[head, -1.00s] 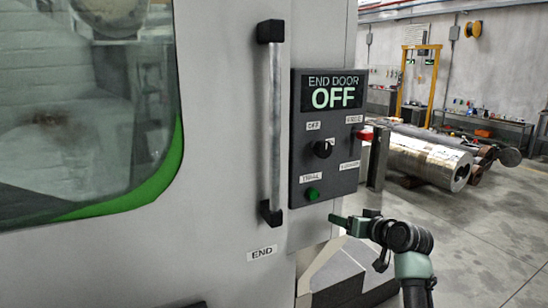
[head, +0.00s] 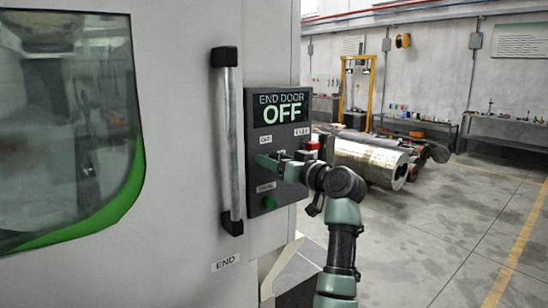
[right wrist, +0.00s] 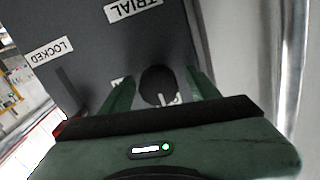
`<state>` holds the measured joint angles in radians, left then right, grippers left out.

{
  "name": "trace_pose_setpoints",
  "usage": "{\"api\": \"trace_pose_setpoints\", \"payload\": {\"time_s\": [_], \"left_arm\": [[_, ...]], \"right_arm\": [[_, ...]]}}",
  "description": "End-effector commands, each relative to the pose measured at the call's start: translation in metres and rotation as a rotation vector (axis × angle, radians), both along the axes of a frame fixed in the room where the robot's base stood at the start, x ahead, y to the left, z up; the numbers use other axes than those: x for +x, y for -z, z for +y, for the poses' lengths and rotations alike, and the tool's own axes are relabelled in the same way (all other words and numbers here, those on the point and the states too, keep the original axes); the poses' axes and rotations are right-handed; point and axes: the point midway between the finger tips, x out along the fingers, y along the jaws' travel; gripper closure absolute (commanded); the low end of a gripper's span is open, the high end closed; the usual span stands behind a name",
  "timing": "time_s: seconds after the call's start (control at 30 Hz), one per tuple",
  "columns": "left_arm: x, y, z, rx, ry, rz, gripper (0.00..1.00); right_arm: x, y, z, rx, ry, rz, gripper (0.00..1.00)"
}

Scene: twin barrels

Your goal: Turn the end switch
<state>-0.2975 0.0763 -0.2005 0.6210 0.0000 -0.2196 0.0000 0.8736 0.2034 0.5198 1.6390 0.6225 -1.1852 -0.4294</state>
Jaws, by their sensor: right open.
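The dark control panel (head: 253,143) is on the machine's front, right of the door handle. Its display (head: 280,108) reads "END DOOR OFF". The black round switch knob (right wrist: 158,84) shows in the right wrist view, with a pale mark on it, between my right gripper's two green fingers. My right gripper (head: 268,161) is open in front of the panel at the knob's height. It hides the knob in the head view. I cannot tell whether the fingers touch the knob. My left gripper is not in view.
A green button (head: 268,202) is below my gripper on the panel, and a red part (head: 312,145) is at its right edge. A vertical door handle (head: 229,140) stands close left. Metal cylinders (head: 372,164) lie behind. Floor at right is clear.

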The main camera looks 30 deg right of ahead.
Motion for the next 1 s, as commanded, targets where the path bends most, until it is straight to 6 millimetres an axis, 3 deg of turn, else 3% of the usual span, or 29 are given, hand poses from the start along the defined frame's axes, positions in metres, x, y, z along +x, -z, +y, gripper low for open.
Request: {"api": "trace_pose_setpoints", "payload": {"time_s": [0.3,0.5,0.53,1.0], "left_arm": [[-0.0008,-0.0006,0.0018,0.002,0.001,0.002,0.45],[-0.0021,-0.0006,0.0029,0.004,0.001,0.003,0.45],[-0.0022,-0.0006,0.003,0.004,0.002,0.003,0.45],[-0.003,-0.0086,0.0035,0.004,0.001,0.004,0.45]], "right_arm": [[0.0032,0.0003,0.0004,-0.001,0.0,0.0,0.42],[0.0031,0.0005,0.0004,0.0,0.0,0.0,0.97],[0.0031,0.0005,0.0005,0.0,0.0,0.0,1.0],[0.0035,-0.0001,0.0005,0.123,0.0,0.013,1.0]]}}
